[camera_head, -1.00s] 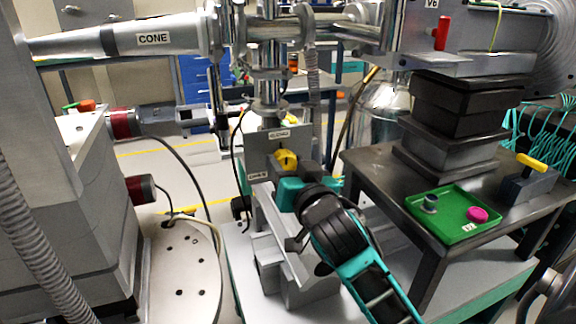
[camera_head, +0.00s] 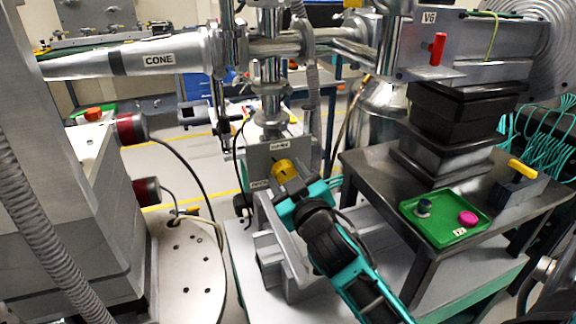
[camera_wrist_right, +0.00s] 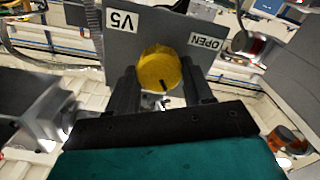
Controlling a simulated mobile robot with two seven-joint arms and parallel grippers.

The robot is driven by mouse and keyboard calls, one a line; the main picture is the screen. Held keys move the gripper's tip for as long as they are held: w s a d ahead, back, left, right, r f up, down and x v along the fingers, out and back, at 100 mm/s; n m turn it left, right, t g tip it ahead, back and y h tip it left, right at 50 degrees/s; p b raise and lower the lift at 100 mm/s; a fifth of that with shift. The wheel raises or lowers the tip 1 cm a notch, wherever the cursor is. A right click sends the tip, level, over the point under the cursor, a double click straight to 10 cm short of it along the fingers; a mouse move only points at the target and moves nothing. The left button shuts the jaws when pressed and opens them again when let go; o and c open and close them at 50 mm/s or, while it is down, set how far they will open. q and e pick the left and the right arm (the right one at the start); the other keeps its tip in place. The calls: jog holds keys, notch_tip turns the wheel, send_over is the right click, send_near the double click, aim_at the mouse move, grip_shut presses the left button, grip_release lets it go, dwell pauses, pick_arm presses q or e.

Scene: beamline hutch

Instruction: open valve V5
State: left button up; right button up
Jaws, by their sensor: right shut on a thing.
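The yellow round knob of valve V5 (camera_head: 283,169) sits on a grey upright plate (camera_head: 262,160) in the middle of the head view. My right gripper (camera_head: 289,182) reaches it from the lower right and is shut on it. In the right wrist view the knob (camera_wrist_right: 158,68) lies between the two dark fingers, with a black mark on its lower rim. The V5 label (camera_wrist_right: 122,20) and the OPEN label (camera_wrist_right: 207,42) appear upside down on the plate there. My left gripper is out of view.
A dark table (camera_head: 375,178) on the right carries a green tray (camera_head: 456,238) with a magenta knob (camera_head: 467,218), and a block with a yellow handle (camera_head: 522,169). The CONE pipe (camera_head: 150,60) spans the upper left. A red handle (camera_head: 438,49) is by the V6 label.

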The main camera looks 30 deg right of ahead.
jog(key=shift+r+n+p, duration=0.25)
jog(key=shift+n+p, duration=0.05)
jog(key=shift+n, duration=0.2)
jog(key=shift+n+p, duration=0.55)
jog(key=shift+n, duration=0.35)
jog(key=n+p, duration=0.2)
jog(key=n, duration=0.1)
jog(key=shift+a+n, duration=0.1)
jog(key=shift+n, duration=0.2)
jog(key=n+p, duration=0.1)
jog(key=n, duration=0.2)
jog(key=shift+f+n, duration=0.15)
jog(key=shift+n, duration=0.15)
jog(key=n+p, duration=0.1)
jog(key=n, duration=0.2)
jog(key=shift+f+n, duration=0.1)
jog(key=shift+n, duration=0.2)
jog(key=shift+w+f+n, duration=0.1)
jog(key=shift+n, duration=1.5)
